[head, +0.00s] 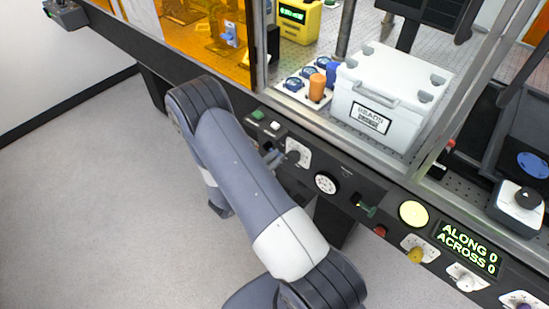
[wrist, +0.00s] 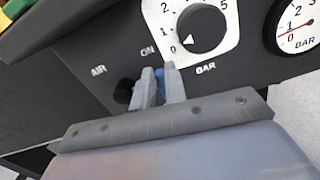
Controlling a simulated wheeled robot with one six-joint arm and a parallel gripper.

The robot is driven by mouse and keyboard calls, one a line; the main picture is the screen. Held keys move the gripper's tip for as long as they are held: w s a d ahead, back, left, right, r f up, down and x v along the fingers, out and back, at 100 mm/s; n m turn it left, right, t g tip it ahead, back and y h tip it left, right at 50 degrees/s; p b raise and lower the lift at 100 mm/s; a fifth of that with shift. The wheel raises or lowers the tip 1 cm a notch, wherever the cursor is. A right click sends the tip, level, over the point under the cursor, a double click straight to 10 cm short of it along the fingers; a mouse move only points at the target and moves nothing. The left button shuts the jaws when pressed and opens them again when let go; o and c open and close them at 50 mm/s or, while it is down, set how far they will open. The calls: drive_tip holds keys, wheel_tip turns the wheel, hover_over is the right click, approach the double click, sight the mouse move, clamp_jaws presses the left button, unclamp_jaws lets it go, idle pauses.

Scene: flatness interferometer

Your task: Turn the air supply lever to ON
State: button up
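The air supply lever (wrist: 160,74) shows as a bit of blue between and just behind my fingertips in the wrist view. A dark round part (wrist: 123,92) lies left of the fingers, below the white word AIR. The ON mark (wrist: 148,50) is printed just above the fingertips. My gripper (wrist: 161,80) is at the panel, its two fingers close together with blue in the narrow gap. Whether they press on the lever is not clear. In the head view my gripper (head: 272,157) reaches the panel front, and the lever is mostly hidden there.
The pressure knob (wrist: 202,28) on its white BAR scale sits close above right of the fingers, pointer near 0. A round gauge (wrist: 300,28) is further right. A white box (head: 388,95) stands on the bench above the panel (head: 345,170). The floor in front is clear.

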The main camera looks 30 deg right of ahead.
clamp_jaws()
drive_tip(key=shift+w+r+n+b, duration=0.1)
drive_tip(key=shift+r+n+b, duration=0.4)
drive_tip(key=shift+n, duration=0.3)
drive_tip(key=shift+f, duration=0.1)
drive_tip(key=o, duration=0.5)
unclamp_jaws()
drive_tip(key=shift+a, duration=0.1)
drive_tip(key=b+v, duration=0.2)
drive_tip(key=v, duration=0.8)
drive_tip(key=shift+a, duration=0.35)
